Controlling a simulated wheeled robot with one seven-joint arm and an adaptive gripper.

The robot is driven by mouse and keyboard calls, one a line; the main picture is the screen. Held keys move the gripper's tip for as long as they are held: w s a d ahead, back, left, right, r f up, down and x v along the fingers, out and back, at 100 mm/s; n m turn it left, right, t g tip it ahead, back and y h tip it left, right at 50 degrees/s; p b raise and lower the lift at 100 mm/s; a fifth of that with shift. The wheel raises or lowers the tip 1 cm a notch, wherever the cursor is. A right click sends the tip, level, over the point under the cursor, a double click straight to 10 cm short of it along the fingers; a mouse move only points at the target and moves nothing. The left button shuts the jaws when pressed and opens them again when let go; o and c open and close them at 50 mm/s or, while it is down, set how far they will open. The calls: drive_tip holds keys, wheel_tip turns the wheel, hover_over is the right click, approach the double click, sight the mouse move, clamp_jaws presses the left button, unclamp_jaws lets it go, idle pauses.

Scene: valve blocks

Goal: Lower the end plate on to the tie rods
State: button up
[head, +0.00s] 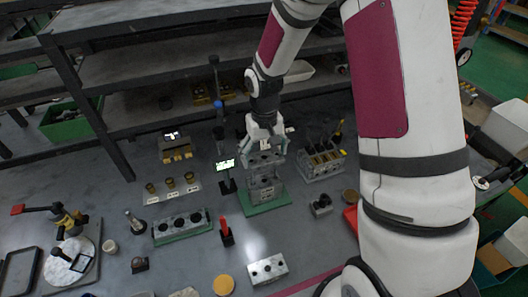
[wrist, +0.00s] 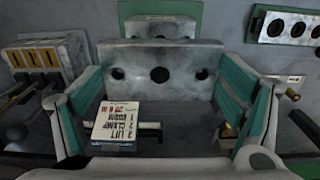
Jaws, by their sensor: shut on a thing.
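My gripper (head: 264,135) is shut on the grey end plate (head: 263,158) and holds it over the block stack (head: 266,187). The stack stands on a green base (head: 268,207). In the wrist view the end plate (wrist: 182,82) spans between the teal finger pads of my gripper (wrist: 160,95), its face with three dark holes showing. Part of the stack (wrist: 160,28) and its green base (wrist: 128,11) show past the plate. The tie rods cannot be made out, and whether the plate touches them cannot be told.
A rack with yellow parts (head: 320,161) stands close on the right. A small lit display (head: 224,164) is close on the left. A three-hole block on a green plate (head: 182,226) lies front left, and a red-topped tool (head: 225,231) stands in front. Shelving (head: 165,66) is behind.

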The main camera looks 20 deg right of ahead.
sight(264, 157)
drive_tip(key=shift+f+b, duration=1.05)
drive_tip(key=shift+f, duration=3)
drive_tip(key=o, duration=1.2)
drive_tip(key=shift+r, duration=0.1)
wheel_tip(264, 157, up, 12)
drive_tip(key=shift+f, duration=0.1)
